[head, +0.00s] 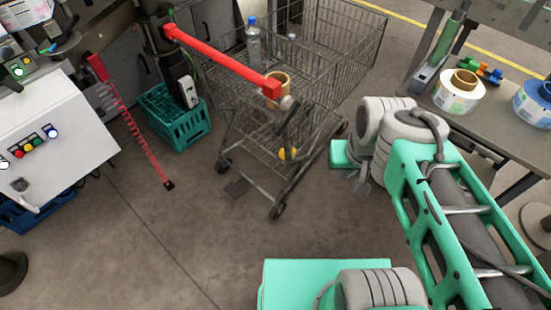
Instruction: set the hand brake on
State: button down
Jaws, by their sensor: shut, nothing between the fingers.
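No part is plainly recognisable as the hand brake. A small grey fitting (288,103) sits by the near end of the cart's red push handle (225,62); I cannot tell whether it is the brake lever or how it is set. The wire shopping cart (335,45) stands at the upper middle. My teal and grey arm fills the lower right, apart from the cart in the picture. My gripper is not visible.
A teal crate (172,122) stands left of the cart, and a white control cabinet (60,140) with coloured buttons at far left. A table (490,115) with label reels is at right. The floor (190,235) in front is clear.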

aim_at(292, 106)
jog(key=k, duration=0.1)
jog(key=z, duration=0.55)
jog(key=i, duration=0.75)
jog(key=u, duration=3.7)
